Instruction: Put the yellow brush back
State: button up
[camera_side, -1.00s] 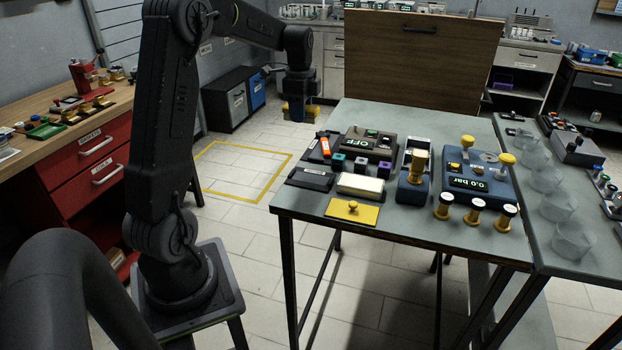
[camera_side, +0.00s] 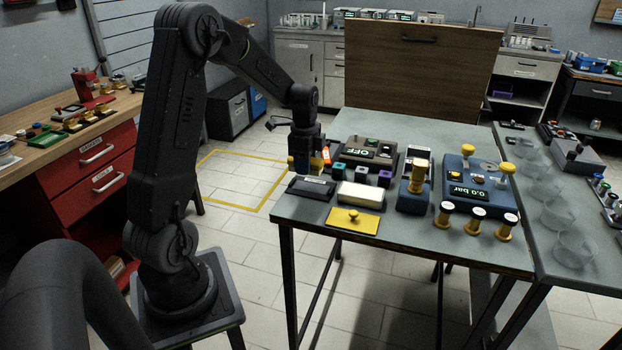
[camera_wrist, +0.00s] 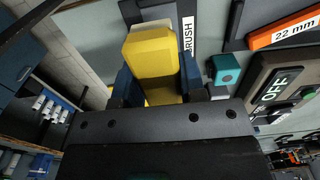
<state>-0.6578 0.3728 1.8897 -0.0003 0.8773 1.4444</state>
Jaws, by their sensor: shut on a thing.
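The yellow brush (camera_wrist: 155,62) is between the blue fingers of my gripper (camera_wrist: 157,88) in the wrist view. My gripper (camera_side: 304,160) is shut on it at the left edge of the grey table, above or just behind a dark holder (camera_side: 311,187) with a white label. In the wrist view the label BRUSH (camera_wrist: 188,38) shows right beside the brush, on a dark surface partly hidden by it. I cannot tell whether the brush touches the holder. My gripper hides most of the brush in the side view.
An orange 22 mm piece (camera_wrist: 285,33) and a dark OFF box (camera_side: 367,152) are close by on the right. Small teal and purple cubes, a cream block (camera_side: 360,195) and a yellow plate with a knob (camera_side: 352,220) crowd the table's front left. Floor is clear left of the table.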

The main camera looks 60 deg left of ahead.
aim_at(311, 187)
jog(key=shift+w+d+f, duration=0.4)
jog(key=shift+w+f, duration=0.05)
jog(key=shift+w, duration=0.2)
jog(key=shift+f, duration=1.95)
jog(key=shift+f, duration=0.1)
jog(key=shift+f, duration=0.1)
jog(key=o, duration=1)
